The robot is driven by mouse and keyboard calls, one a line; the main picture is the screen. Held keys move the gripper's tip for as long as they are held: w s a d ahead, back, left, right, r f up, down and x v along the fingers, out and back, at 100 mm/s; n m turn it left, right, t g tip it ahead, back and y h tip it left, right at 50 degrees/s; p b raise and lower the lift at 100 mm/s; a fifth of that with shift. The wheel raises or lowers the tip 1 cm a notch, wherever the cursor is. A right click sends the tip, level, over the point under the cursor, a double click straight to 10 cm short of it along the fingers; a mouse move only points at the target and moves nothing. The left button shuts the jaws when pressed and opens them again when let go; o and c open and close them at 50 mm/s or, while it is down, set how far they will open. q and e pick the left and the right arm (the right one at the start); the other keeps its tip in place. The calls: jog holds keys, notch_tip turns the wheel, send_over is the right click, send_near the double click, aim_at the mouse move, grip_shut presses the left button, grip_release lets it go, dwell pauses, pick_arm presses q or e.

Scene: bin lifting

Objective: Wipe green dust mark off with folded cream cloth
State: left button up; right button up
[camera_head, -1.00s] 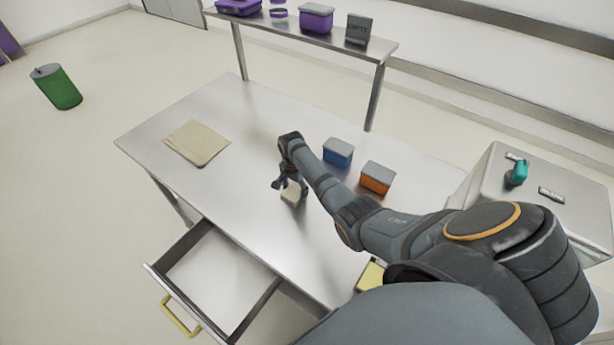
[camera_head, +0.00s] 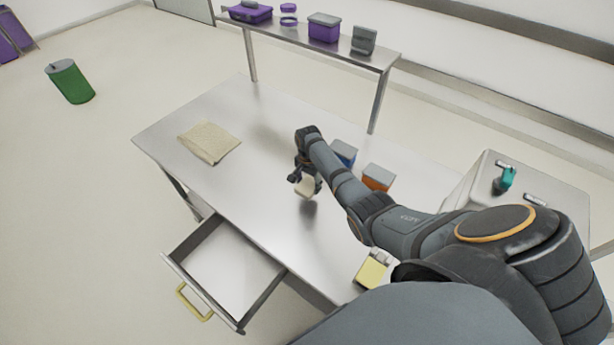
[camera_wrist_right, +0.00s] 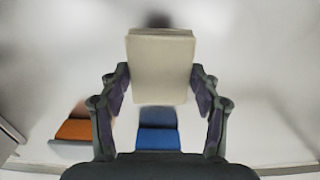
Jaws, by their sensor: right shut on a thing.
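My right gripper (camera_head: 305,180) is shut on the folded cream cloth (camera_head: 307,189), a small thick pad. In the head view it hangs a little above the steel table (camera_head: 255,195), with a dark shadow below it. In the right wrist view the cloth (camera_wrist_right: 162,70) sits between the two fingers. I see no green dust mark on the visible tabletop; my right arm hides part of it. My left gripper is not in view.
A beige flat folded sheet (camera_head: 209,143) lies at the table's left. Blue (camera_head: 344,153) and orange (camera_head: 377,178) boxes stand beside my right arm. A yellow object (camera_head: 371,272) is near the front edge. An open drawer (camera_head: 225,270) sticks out at front left.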

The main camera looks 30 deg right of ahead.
jog(key=shift+a+r+p, duration=0.1)
jog(key=shift+r+p, duration=0.45)
jog(key=shift+r, duration=0.6)
jog(key=shift+f, duration=0.1)
